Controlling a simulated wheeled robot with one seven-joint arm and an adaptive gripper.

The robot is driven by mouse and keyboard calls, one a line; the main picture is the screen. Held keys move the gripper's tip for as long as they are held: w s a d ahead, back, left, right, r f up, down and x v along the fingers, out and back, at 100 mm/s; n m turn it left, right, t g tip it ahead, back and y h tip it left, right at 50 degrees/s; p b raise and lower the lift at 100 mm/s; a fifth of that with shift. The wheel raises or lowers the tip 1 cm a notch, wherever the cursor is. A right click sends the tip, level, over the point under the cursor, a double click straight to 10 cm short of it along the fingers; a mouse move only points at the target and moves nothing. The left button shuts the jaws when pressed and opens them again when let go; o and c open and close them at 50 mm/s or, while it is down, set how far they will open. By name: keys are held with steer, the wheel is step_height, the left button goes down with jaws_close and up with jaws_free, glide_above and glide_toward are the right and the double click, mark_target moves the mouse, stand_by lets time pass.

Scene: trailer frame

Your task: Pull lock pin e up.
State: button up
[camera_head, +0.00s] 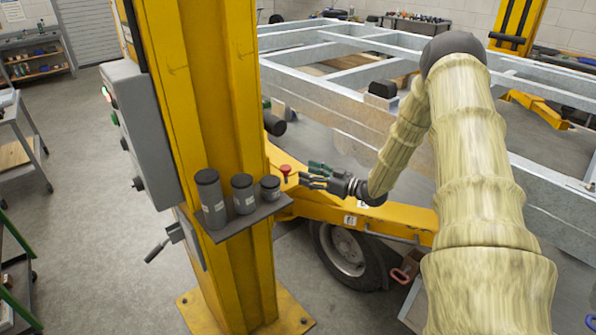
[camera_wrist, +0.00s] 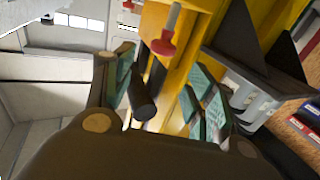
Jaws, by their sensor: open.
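A red-knobbed pin (camera_head: 285,170) stands on the yellow lift arm beside the yellow column in the head view. In the wrist view the red knob (camera_wrist: 163,46) shows with a pale metal shaft. I cannot read a letter on it, so I cannot confirm that it is lock pin e. My gripper (camera_head: 312,178) is open, its fingers pointing left towards the knob, just right of it and apart from it. In the wrist view my gripper (camera_wrist: 160,88) has green-padded fingers spread wide, with the knob beyond them.
The yellow column (camera_head: 220,110) carries a shelf (camera_head: 250,222) with several dark cylinders close to the knob. A grey control box (camera_head: 148,130) is on its left. The galvanized trailer frame (camera_head: 330,105) lies behind my arm. A wheel (camera_head: 345,250) sits below the lift arm.

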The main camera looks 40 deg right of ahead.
steer(key=shift+v, duration=1.3)
steer(key=s+a+f+m+g+h+b, duration=0.1)
steer(key=s+a+f+m+g+h, duration=0.1)
steer(key=a+f, duration=0.7)
steer(key=s+a+f+m+g+h, duration=0.2)
steer(key=s+a+f+g, duration=0.1)
steer(key=a+f, duration=0.5)
steer(key=s+a+f+m+g+h, duration=0.15)
steer(key=s+a+f+g, duration=0.25)
steer(key=s+a+f, duration=0.75)
steer(key=s+a+f+g+h, duration=0.1)
steer(key=s+a+g, duration=0.1)
steer(key=s, duration=1.1)
steer(key=s+a+f+g+h+b, duration=0.1)
steer(key=s+g, duration=0.4)
steer(key=s, duration=0.8)
steer(key=shift+a+f+h, duration=0.35)
steer(key=shift+a, duration=0.55)
steer(key=shift+m, duration=0.25)
